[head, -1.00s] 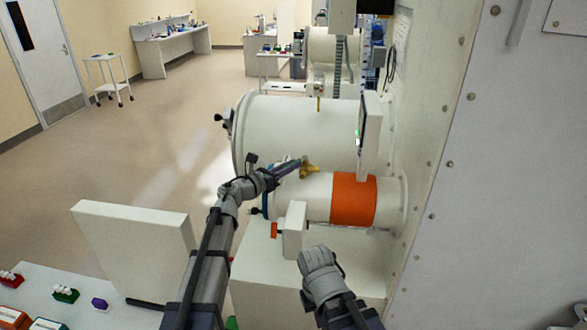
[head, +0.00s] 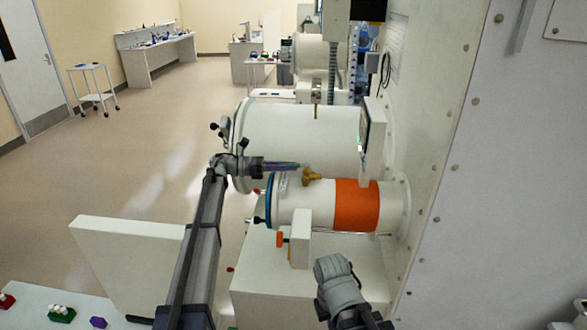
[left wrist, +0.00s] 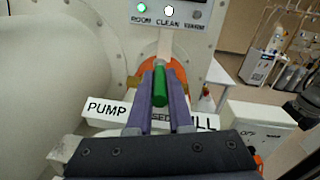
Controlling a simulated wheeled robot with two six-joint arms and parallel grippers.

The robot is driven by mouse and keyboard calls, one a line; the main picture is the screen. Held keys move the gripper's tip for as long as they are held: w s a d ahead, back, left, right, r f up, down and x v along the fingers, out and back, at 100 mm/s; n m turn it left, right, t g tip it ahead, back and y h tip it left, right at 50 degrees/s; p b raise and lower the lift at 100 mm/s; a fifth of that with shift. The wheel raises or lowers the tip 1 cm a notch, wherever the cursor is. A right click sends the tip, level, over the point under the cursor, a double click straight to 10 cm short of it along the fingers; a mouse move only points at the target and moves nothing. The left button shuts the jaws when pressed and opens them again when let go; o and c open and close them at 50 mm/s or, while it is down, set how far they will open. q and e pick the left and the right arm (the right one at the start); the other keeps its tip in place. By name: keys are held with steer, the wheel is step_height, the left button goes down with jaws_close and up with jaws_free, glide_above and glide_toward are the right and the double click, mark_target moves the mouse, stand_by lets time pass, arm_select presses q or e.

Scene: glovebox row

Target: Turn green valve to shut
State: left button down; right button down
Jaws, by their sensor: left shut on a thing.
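The green valve handle (left wrist: 160,87) shows in the left wrist view, pointing down the picture between the two purple fingers of my left gripper (left wrist: 161,98). The fingers are shut on it. Behind it is an orange band. The handle points at the middle of a white label plate (left wrist: 104,110) reading "PUMP" at left and "LL" at right; the middle word is mostly covered, with "SE" showing. In the head view my left gripper (head: 297,166) reaches the brass valve body (head: 312,177) on the small cylinder. My right gripper (head: 337,272) is low at centre, its fingertips not discernible.
The large white cylinder (head: 300,130) lies behind the valve. The small cylinder has an orange band (head: 357,205). A white box (head: 300,238) stands in front of it, and the glovebox wall (head: 440,150) closes off the right. Open floor (head: 150,150) lies left.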

arm_select(q)
steer(key=shift+w+m+g, duration=0.3)
steer(key=shift+m+g, duration=0.2)
steer(key=shift+g, duration=0.3)
steer(key=c, duration=0.8)
jaws_free()
steer(key=shift+c, duration=0.2)
steer(key=shift+r, duration=0.15)
step_height(320, 180, up, 10)
steer(key=p, duration=1)
steer(key=shift+f, duration=0.2)
